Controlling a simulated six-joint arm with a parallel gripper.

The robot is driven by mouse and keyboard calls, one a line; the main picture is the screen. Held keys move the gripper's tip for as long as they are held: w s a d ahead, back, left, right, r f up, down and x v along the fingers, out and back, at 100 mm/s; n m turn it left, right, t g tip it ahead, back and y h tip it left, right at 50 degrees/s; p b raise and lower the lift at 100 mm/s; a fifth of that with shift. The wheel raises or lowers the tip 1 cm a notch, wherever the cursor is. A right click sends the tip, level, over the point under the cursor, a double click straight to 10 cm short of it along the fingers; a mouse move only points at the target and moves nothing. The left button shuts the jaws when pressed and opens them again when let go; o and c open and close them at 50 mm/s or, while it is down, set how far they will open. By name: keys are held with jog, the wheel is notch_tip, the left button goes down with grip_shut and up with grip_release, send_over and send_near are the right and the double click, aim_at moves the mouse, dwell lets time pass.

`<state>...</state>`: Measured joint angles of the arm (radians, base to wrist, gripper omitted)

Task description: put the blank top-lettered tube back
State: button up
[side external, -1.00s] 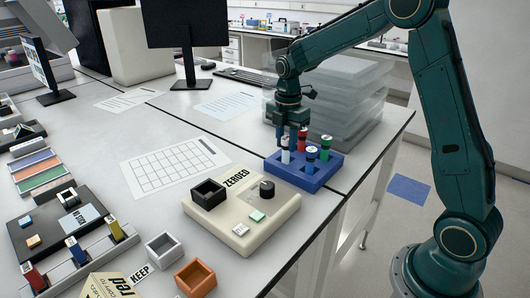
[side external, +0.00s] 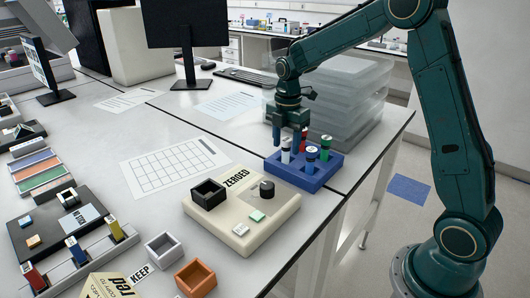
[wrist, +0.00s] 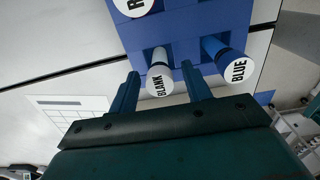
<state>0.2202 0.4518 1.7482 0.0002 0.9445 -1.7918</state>
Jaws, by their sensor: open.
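The blank top-lettered tube (side external: 286,154) is white and stands upright in the blue rack (side external: 301,180), at the rack's left side. Its white cap reads BLANK in the wrist view (wrist: 159,83). My gripper (side external: 288,131) is open just above it, pointing down. In the wrist view, its two fingers (wrist: 162,72) lie on either side of the cap with gaps. A blue tube (side external: 311,158) lettered BLUE (wrist: 238,70), a green tube (side external: 325,148) and a red tube (side external: 304,137) stand in the same rack.
A cream device marked ZEROED (side external: 275,213) with a black open box (side external: 208,194) sits in front of the rack. Stacked clear trays (side external: 345,95) stand close behind it. A gridded sheet (side external: 170,168) lies to the left. The table edge is close on the right.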

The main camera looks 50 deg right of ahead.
notch_tip(320, 180, up, 12)
dwell(0.6)
jog(key=shift+r, duration=0.1)
dwell(0.4)
jog(key=s+a+r+m+t, duration=0.2)
jog(key=s+a+r+m, duration=0.1)
jog(key=s+m, duration=0.3)
jog(key=s+a+r+m+t, duration=0.1)
jog(key=s+a+r+m, duration=0.2)
jog(key=s, duration=0.5)
jog(key=s+a+f+m+t, duration=0.1)
jog(key=s+a+f+m, duration=0.1)
jog(key=s+m, duration=0.2)
jog(key=s+a+f+m+t, duration=0.1)
jog(key=s+a+f+m, duration=0.1)
jog(key=s+m, duration=0.3)
jog(key=s+f, duration=0.1)
jog(key=s, duration=0.2)
jog(key=shift+s+f+t, duration=0.2)
jog(key=shift+s+t, duration=0.1)
